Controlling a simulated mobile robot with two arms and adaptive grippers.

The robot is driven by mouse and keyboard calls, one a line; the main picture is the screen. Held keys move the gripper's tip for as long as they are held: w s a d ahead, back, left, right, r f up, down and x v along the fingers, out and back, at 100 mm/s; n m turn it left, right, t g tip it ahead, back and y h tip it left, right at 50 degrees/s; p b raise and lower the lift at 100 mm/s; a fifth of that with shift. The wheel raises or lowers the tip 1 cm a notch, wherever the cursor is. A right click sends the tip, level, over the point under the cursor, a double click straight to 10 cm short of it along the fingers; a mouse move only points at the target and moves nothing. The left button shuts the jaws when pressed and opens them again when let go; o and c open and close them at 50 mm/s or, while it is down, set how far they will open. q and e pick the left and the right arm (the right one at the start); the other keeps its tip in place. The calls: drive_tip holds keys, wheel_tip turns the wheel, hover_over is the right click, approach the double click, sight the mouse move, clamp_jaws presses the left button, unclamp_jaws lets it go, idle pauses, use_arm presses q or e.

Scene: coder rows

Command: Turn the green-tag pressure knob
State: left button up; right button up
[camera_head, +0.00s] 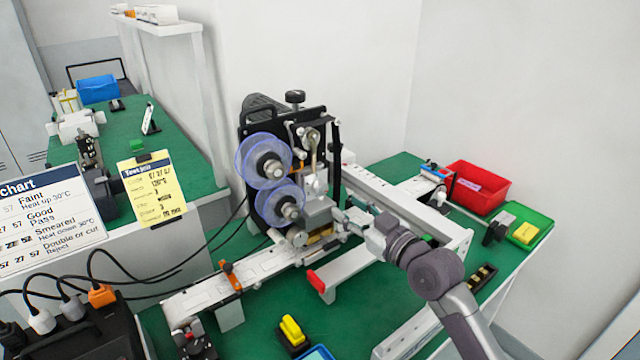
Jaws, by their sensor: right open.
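The coder machine (318,130) stands on the green bench, with a black plate and two clear-blue reels (263,160). A black knob (295,97) sits on top of it; I see no green tag on this knob. I cannot make out which knob carries the green tag. My right arm comes in from the lower right. Its gripper (347,219) is open at the machine's lower front, close to the metal block under the reels. Its fingertips are small here, and I cannot tell whether they touch anything. My left gripper is out of view.
A white conveyor (215,292) runs to the lower left, with a red-ended bar (316,281) beside it. A red bin (478,186) and a green tray (541,222) are at the right. Black cables and a plug box (85,335) are at the lower left.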

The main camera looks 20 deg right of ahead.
sight(323, 190)
drive_tip(key=x, duration=0.4)
drive_tip(key=shift+w+r+p, duration=0.15)
drive_tip(key=shift+p, duration=0.2)
drive_tip(key=x, duration=0.5)
drive_tip(key=shift+w+p, duration=0.2)
drive_tip(key=shift+p, duration=0.15)
drive_tip(key=shift+w+a+f, duration=0.2)
drive_tip(key=shift+w+f, duration=0.05)
drive_tip(key=shift+w, duration=0.1)
clamp_jaws()
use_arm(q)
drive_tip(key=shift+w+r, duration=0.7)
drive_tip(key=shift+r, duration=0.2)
